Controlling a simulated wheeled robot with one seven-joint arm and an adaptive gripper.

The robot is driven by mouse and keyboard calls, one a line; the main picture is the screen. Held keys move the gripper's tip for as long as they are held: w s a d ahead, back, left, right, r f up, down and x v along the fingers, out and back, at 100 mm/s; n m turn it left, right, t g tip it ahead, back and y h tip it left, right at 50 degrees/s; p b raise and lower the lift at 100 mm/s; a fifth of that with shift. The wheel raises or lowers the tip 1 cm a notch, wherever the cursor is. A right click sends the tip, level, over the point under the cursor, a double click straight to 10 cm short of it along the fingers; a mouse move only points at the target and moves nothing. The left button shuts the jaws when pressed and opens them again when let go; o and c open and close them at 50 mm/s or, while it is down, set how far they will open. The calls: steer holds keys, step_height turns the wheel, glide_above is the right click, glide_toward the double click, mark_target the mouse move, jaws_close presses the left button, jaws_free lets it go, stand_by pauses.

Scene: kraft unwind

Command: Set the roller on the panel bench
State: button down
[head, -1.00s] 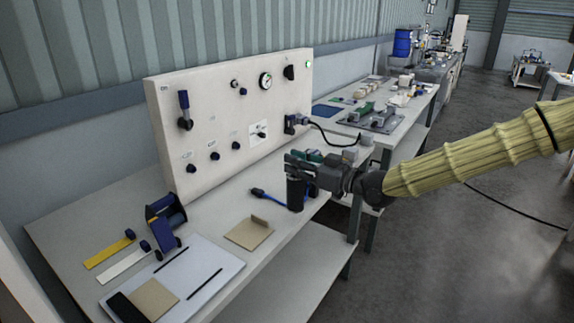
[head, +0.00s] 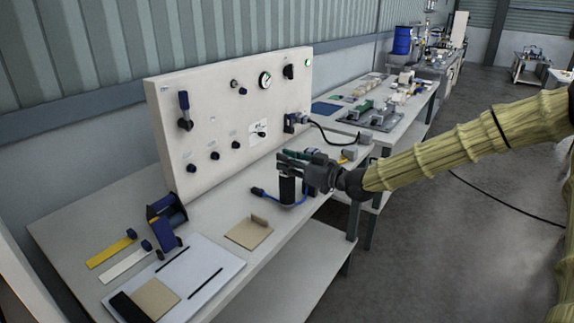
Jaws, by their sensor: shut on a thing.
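My gripper (head: 290,161) is at the end of the yellow-sleeved arm, over the right front part of the panel bench (head: 110,212). It is shut on a dark upright cylinder (head: 287,192), apparently the roller, which hangs below the fingers. Whether its lower end touches the bench top or is just above it cannot be told. The fingers hide its upper end.
A blue tool with a curved stem (head: 264,195) lies beside and partly behind the cylinder. A brown board piece (head: 247,233), a blue dispenser (head: 165,220), yellow and white strips and a pale sheet (head: 220,266) lie to the left. A second bench (head: 408,122) stands behind, crowded with parts.

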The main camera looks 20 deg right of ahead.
steer(key=shift+f, duration=0.8)
steer(key=c, duration=1.4)
jaws_free()
steer(key=shift+o, duration=0.2)
